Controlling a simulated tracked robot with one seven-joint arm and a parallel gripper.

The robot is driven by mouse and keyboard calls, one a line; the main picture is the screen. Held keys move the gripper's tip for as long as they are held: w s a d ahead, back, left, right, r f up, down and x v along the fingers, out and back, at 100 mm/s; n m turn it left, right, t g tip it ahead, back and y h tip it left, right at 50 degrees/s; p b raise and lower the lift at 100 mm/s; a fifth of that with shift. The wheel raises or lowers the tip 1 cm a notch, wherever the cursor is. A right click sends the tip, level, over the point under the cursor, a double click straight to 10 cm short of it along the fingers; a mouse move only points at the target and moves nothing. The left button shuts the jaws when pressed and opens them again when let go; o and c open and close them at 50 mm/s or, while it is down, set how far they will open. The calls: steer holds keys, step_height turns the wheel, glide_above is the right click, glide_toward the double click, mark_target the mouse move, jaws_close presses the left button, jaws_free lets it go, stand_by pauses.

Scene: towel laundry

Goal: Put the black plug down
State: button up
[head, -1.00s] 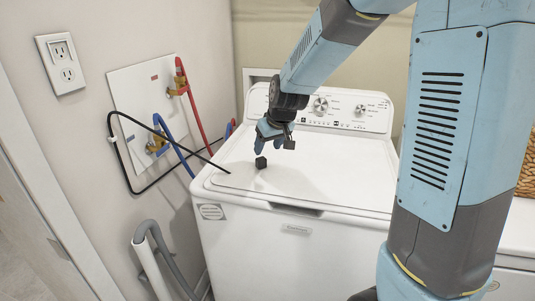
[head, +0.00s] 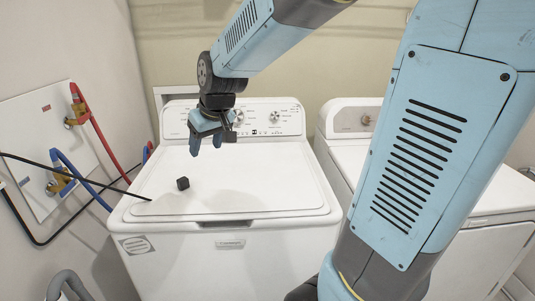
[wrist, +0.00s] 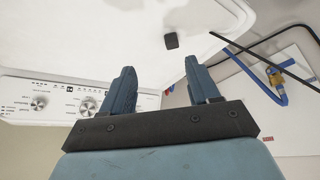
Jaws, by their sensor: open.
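The black plug (head: 183,183) is a small dark block lying on the white lid of the washer (head: 270,190), towards its left side. It also shows in the wrist view (wrist: 171,41), beyond my fingertips on the white lid. My gripper (head: 206,150) is above the lid, up and to the right of the plug in the head view. Its two blue fingers are apart with nothing between them. The plug and the gripper do not touch.
A black cord (head: 75,178) reaches over the washer's left edge. Red (head: 102,140) and blue (head: 83,181) hoses run from the wall box (head: 32,160) at the left. A second white machine (head: 345,150) stands to the right. Most of the lid is clear.

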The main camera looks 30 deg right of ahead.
steer(key=s+d+r+m, duration=0.1)
steer(key=s+d, duration=0.3)
steer(key=s, duration=0.5)
steer(key=s+d+r+m+h, duration=0.1)
steer(key=s+d+r+m, duration=0.1)
steer(key=s, duration=0.8)
steer(key=d+r, duration=0.1)
steer(key=d, duration=0.1)
steer(key=shift+s+d+h, duration=0.3)
steer(key=shift+d, duration=0.05)
